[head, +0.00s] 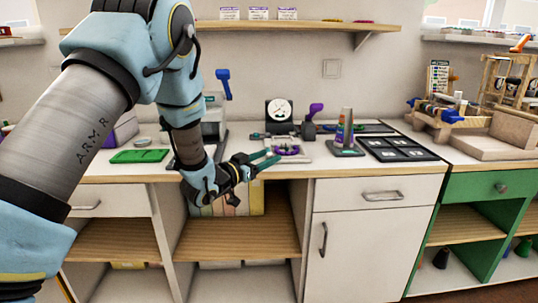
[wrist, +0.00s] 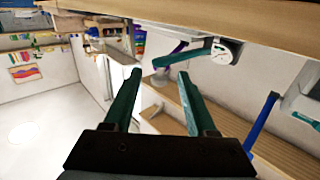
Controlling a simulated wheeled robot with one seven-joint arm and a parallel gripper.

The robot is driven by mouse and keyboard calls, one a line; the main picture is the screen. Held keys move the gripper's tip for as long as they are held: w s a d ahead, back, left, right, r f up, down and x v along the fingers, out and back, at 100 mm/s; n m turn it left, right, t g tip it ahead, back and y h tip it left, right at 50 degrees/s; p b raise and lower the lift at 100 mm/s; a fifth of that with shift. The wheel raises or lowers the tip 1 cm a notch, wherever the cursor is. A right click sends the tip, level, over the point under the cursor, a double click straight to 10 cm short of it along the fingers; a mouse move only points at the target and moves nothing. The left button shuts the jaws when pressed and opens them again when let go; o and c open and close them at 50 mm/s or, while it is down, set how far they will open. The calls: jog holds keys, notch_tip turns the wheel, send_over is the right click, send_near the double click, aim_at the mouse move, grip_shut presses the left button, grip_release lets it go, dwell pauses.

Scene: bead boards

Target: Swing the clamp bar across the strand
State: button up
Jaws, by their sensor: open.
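My gripper (head: 267,158) is open, with two teal fingers apart and nothing between them. In the head view it is at the counter's front edge, just left of and in front of a small pale board (head: 291,158) with a purple and dark curved strand on it. My fingers overlap the board's left side in the picture; I cannot tell if they touch it. In the wrist view my gripper (wrist: 160,76) is tilted, and a teal bar (wrist: 180,59) lies beyond the fingertips, beside a purple part. I cannot tell surely whether this is the clamp bar.
A purple-knobbed device (head: 309,126) and a white dial (head: 279,110) stand behind the board. A ring-stacked cone (head: 346,135) and a black compartment tray (head: 398,149) are to the right. A blue-handled device (head: 223,88) and green tray (head: 140,156) are to the left.

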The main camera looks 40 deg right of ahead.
jog(key=shift+w+d, duration=0.1)
jog(key=shift+d, duration=0.8)
jog(key=shift+c, duration=0.2)
grip_shut()
dwell(0.7)
